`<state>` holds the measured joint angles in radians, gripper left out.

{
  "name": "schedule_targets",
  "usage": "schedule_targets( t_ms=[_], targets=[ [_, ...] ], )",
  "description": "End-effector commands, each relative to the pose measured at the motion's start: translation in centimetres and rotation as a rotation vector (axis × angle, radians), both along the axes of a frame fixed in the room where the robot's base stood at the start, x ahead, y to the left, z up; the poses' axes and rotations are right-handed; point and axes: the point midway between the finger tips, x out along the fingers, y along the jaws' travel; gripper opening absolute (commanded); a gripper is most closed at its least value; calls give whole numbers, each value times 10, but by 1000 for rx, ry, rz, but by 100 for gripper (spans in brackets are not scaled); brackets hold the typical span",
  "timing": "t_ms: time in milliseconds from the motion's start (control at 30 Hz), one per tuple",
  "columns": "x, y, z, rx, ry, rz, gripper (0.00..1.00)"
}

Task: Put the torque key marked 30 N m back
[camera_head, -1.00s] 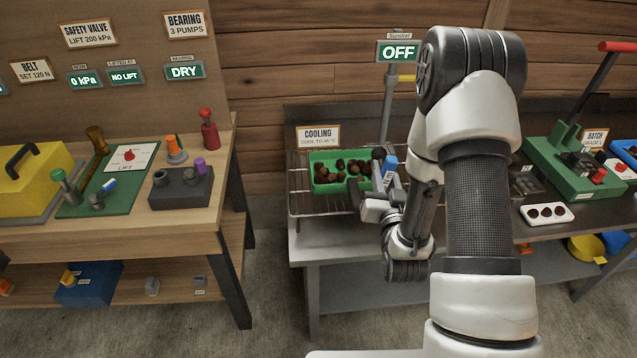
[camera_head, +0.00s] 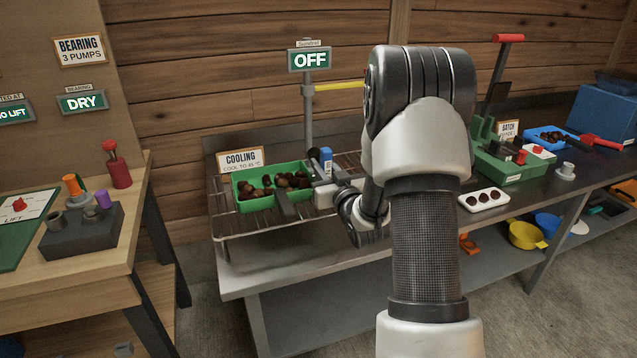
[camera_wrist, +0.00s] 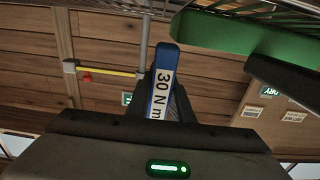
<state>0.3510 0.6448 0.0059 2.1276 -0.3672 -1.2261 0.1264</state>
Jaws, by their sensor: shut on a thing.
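The blue torque key (camera_wrist: 160,85) shows its white label "30 N m" in the wrist view. My gripper (camera_head: 303,187) is shut on it, and a small blue part of the key (camera_head: 327,155) shows in the head view. The gripper is at the right end of the green crate of chestnuts (camera_head: 245,205), over the cooling rack; I cannot tell whether it touches the crate. On the left bench stands a dark block (camera_head: 80,238) with a purple-topped piece, a grey knob and an orange-topped piece behind it.
The wire rack (camera_head: 235,226) has a "COOLING" sign. The "OFF" display (camera_head: 309,60) stands on a post behind it. To the right are a white tray with three chestnuts (camera_head: 484,206) and a green machine (camera_head: 512,172). A floor gap separates the two benches.

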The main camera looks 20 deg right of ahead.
Motion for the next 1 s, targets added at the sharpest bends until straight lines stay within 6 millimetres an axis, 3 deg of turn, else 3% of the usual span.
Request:
schedule_targets(
  t_ms=[300,667,700,800,1000],
  targets=[
    [0,0,-37,0,-1,0,0],
    [0,0,-41,-1,-3,0,0],
    [0,0,-41,0,-1,0,22],
    [0,0,-40,0,0,0,39],
    [0,0,-40,0,0,0,39]
  ],
)
